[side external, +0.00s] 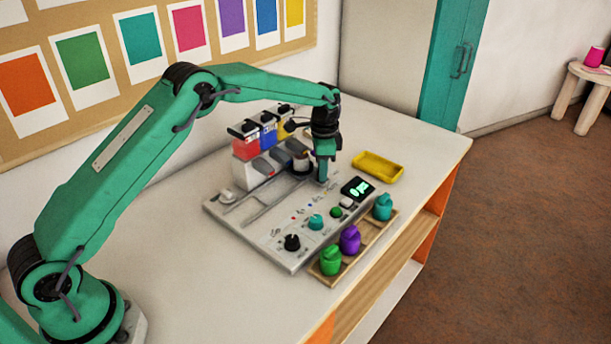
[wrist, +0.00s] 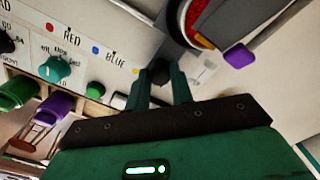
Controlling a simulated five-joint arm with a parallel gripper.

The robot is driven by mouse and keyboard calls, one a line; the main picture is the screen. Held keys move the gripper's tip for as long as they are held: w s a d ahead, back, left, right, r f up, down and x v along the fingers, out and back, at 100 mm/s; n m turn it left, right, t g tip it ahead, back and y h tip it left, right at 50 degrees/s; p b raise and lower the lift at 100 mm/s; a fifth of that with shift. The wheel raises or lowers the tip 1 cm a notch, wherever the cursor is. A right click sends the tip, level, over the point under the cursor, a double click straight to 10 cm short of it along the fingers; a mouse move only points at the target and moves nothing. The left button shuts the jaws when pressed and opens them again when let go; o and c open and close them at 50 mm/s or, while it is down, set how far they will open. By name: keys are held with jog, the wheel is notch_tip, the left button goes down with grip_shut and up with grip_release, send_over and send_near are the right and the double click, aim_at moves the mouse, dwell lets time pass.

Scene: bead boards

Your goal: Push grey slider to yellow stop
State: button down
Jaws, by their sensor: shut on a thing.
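My gripper (side external: 323,180) points down at the far end of the slider track on the grey board (side external: 222,212). In the wrist view my gripper (wrist: 162,84) is shut on a dark knob, which I take to be the grey slider (wrist: 158,70). In the side view the slider is hidden behind the fingers. A small yellow dot, the yellow stop mark (wrist: 136,71), lies just left of the held knob in the wrist view, past the RED and BLUE labels. Its label is hidden by a finger.
Red (side external: 246,149), blue (side external: 268,135) and yellow dispensers stand along the board's back. Teal (side external: 315,222) and black (side external: 292,242) dials and a small display (side external: 358,188) are in front. A wooden rack holds green (side external: 330,261), purple and teal bottles. A yellow tray (side external: 377,167) sits right.

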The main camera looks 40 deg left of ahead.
jog(key=shift+w+r, duration=0.1)
jog(key=shift+w, duration=0.2)
jog(key=c, duration=1.5)
grip_release()
jog(key=o, duration=0.3)
jog(key=shift+s, duration=0.1)
notch_tip(320, 180, up, 7)
jog(key=shift+r, duration=0.35)
jog(key=shift+r, duration=0.1)
